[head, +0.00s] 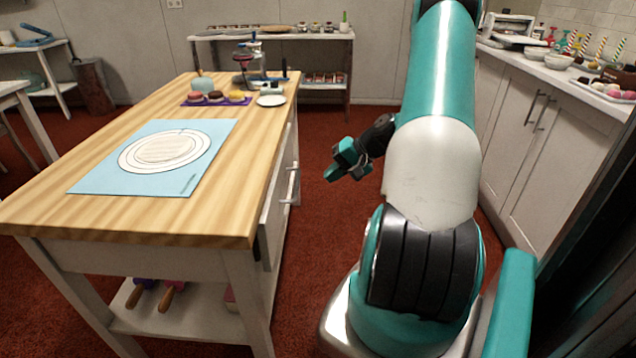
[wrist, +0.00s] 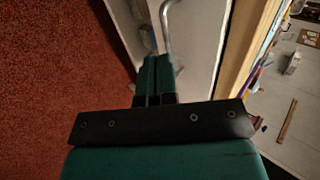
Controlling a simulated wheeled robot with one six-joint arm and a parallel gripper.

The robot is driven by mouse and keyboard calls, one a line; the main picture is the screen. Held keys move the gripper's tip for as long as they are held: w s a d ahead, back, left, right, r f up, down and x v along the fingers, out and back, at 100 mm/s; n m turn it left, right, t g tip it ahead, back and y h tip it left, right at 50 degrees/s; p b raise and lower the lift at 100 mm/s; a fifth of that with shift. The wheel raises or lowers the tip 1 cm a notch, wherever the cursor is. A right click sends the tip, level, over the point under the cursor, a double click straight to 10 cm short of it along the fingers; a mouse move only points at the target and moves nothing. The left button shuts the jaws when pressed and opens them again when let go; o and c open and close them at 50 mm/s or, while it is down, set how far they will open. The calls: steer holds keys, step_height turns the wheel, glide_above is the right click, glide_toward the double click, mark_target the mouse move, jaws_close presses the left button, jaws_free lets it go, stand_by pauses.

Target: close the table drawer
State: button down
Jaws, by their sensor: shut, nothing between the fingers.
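The table (head: 215,90) has a wooden top and white sides. Its white drawer front (head: 272,215) is on the right side, with a metal bar handle (head: 293,183). A dark gap shows by the drawer front's near end, so it seems to stand out a little; how far I cannot tell. My gripper (head: 345,160) is right of the drawer, apart from the handle, over the floor. In the wrist view its teal fingers (wrist: 154,68) are together and empty. The handle (wrist: 168,25) and a white panel (wrist: 197,45) lie beyond and beside the fingertips.
A blue mat (head: 95,180) with a round plate pattern and a purple tray (head: 215,101) of cakes are on the tabletop. Red carpet (head: 330,120) is clear between the table and the white cabinets (head: 520,115) at right. Rolling pins lie on the table's lower shelf (head: 195,322).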

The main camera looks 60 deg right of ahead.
steer(key=s+r, duration=0.1)
steer(key=t+y+b, duration=0.3)
steer(key=t, duration=0.1)
glide_toward(278, 200)
steer(key=x, duration=0.7)
steer(key=shift+s+a+r, duration=0.1)
steer(key=shift+a+r, duration=0.1)
steer(key=shift+a, duration=0.1)
